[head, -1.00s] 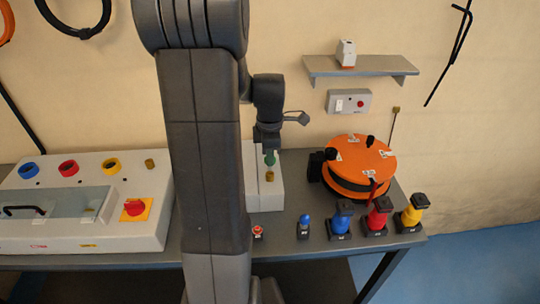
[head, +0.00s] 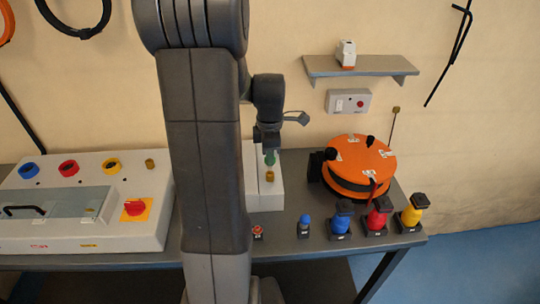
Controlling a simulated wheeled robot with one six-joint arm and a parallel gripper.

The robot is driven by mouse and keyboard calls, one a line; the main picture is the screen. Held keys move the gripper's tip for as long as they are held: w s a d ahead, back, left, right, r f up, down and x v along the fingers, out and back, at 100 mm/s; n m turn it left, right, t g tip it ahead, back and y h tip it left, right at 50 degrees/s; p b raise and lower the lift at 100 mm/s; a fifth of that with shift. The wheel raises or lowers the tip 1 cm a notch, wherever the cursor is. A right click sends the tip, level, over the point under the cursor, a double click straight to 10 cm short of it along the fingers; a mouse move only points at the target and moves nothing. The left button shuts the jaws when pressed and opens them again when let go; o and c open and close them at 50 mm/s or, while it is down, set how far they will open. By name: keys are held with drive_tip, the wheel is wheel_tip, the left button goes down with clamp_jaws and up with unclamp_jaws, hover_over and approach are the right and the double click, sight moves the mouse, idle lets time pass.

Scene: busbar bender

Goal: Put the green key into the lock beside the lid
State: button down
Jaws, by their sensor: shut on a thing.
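My gripper (head: 268,148) points down over the white box right of my arm and is shut on the green key (head: 270,159). The key is upright, directly above a brass lock (head: 270,176) on that box. I cannot tell whether the key's tip is in this lock or just clear of it. Another brass lock (head: 150,164) stands on the large grey-white cabinet at the left. That cabinet has a clear lid (head: 70,206) with a dark handle, which looks closed. My arm hides the space between the two boxes.
The cabinet also carries blue, red and yellow rings and a red rotary switch (head: 135,208). An orange reel (head: 358,165) stands right of the white box. Blue, red and yellow plugs (head: 377,216) line the bench's front right. A shelf (head: 360,67) is on the wall.

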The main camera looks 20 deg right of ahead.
drive_tip(key=shift+f+b, duration=1.25)
drive_tip(key=shift+f, duration=0.45)
drive_tip(key=c, duration=1.5)
unclamp_jaws()
drive_tip(key=shift+r, duration=0.1)
wheel_tip(320, 180, up, 14)
drive_tip(key=shift+f+b, duration=0.1)
drive_tip(key=shift+b, duration=0.3)
wheel_tip(320, 180, down, 14)
drive_tip(key=shift+r+p, duration=0.1)
drive_tip(key=shift+p, duration=0.35)
drive_tip(key=shift+r, duration=0.25)
